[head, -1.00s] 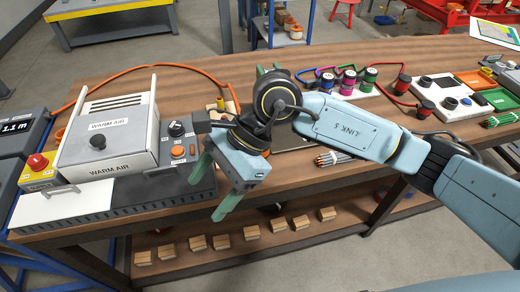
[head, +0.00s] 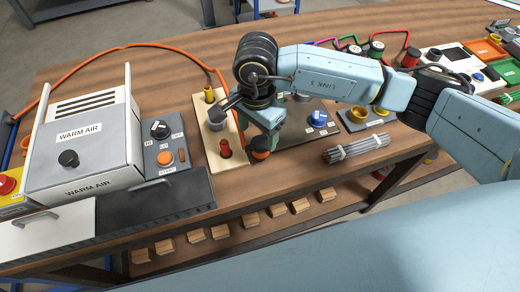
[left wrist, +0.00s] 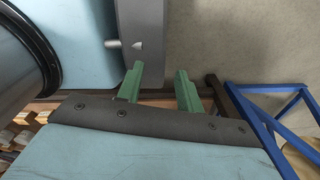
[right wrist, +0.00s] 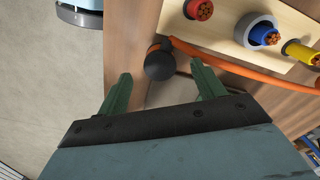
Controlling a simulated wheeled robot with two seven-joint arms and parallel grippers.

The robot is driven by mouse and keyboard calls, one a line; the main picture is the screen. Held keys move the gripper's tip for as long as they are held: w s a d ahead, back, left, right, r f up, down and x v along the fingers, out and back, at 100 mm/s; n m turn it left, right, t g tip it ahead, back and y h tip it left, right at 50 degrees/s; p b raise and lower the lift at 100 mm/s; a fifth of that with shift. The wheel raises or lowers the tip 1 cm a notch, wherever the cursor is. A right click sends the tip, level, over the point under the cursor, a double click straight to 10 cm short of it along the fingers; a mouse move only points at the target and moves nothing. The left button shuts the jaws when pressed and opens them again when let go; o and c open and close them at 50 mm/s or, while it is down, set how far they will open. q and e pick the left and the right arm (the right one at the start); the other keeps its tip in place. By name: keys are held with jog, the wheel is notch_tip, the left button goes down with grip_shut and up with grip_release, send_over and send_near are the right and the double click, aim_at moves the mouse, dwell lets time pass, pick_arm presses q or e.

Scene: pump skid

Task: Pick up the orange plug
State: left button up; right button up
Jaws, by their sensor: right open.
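The orange plug, with a dark rounded end, shows in the right wrist view (right wrist: 160,62) beside the wooden board, with an orange cable (right wrist: 225,68) running from it. In the head view the plug (head: 261,147) lies close to the table's front edge, just below my right gripper, partly covered by it. My right gripper (right wrist: 160,74) is open, its green fingers either side of the plug in its own view; I cannot tell how far above it they are. My left gripper (left wrist: 158,73) is open and empty, seen only in the left wrist view, away from the plug.
The wooden board (head: 203,105) with red, blue and yellow sockets is beside the plug. The warm air box (head: 85,140) is at the left. A dark panel with a blue knob (head: 319,118) and a bundle of rods (head: 355,149) lie to the right.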

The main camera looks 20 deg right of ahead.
aim_at(260, 143)
notch_tip(260, 143, down, 2)
jog(key=shift+d+f, duration=0.15)
jog(key=f, duration=0.3)
jog(key=shift+w+d+f, duration=0.1)
jog(key=shift+d+f, duration=0.05)
jog(key=shift+d, duration=0.05)
jog(key=shift+f, duration=0.2)
jog(key=shift+c, duration=0.6)
pick_arm(q)
jog(key=shift+w+a, duration=0.25)
jog(key=shift+w, duration=0.75)
pick_arm(e)
jog(key=c, duration=1.1)
jog(key=shift+o, duration=0.2)
jog(key=shift+r, duration=0.1)
notch_tip(260, 143, up, 9)
jog(key=shift+r, duration=0.1)
pick_arm(q)
jog(key=shift+w+d+r, duration=0.2)
jog(key=shift+d+r, duration=0.05)
jog(key=shift+d, duration=0.2)
pick_arm(e)
jog(key=shift+r, duration=0.35)
